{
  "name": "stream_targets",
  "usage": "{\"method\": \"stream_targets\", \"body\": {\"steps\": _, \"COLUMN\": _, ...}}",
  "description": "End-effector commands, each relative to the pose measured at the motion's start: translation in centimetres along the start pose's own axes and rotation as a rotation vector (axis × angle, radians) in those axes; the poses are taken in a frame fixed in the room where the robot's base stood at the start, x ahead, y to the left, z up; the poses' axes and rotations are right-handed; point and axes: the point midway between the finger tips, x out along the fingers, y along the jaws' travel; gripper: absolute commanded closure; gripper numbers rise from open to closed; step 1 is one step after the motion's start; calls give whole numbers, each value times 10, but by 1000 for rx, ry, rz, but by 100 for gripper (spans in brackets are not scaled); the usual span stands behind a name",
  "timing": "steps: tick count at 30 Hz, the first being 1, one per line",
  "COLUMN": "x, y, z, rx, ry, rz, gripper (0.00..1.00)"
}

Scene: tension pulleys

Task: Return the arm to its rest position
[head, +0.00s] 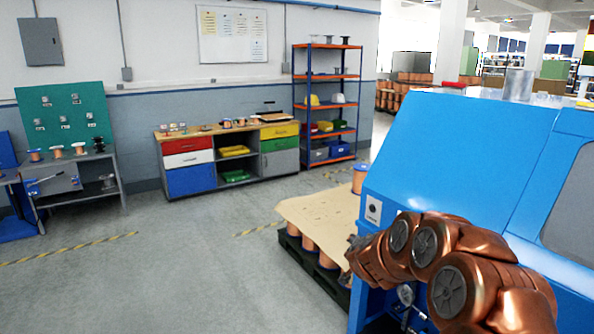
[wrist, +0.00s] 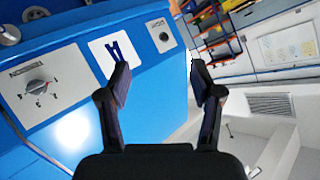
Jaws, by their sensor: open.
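My arm is the copper-coloured jointed shape at the lower right of the head view, folded in front of the blue machine (head: 460,145). My gripper (wrist: 160,85) shows in the wrist view with its two dark fingers spread apart and nothing between them. In the head view the gripper end (head: 355,250) is small and partly hidden by the arm. In the wrist view the blue machine's panel (wrist: 75,50) lies behind the left finger, with a selector knob plate (wrist: 42,88) at the left. I cannot tell the exact gap between gripper and machine.
A pallet with copper spools under a brown sheet (head: 325,220) stands left of the machine. A workbench with coloured drawers (head: 190,165), an orange-and-blue shelf rack (head: 325,105) and a green pegboard bench (head: 65,115) stand farther back. The grey floor (head: 170,270) at the left is clear.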

Motion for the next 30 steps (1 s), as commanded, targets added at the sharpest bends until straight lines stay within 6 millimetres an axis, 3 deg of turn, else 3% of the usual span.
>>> {"method": "stream_targets", "body": {"steps": 6, "x": -66, "y": -45, "z": 22, "rx": -73, "ry": -196, "rz": -155, "gripper": 35}}
{"method": "stream_targets", "body": {"steps": 14, "x": -159, "y": -57, "z": 61, "rx": -201, "ry": -441, "rz": -259, "gripper": 35}}
{"method": "stream_targets", "body": {"steps": 22, "x": -259, "y": -22, "z": 102, "rx": -357, "ry": -687, "rz": -263, "gripper": 35}}
{"method": "stream_targets", "body": {"steps": 30, "x": -359, "y": 52, "z": 135, "rx": -500, "ry": -924, "rz": -157, "gripper": 35}}
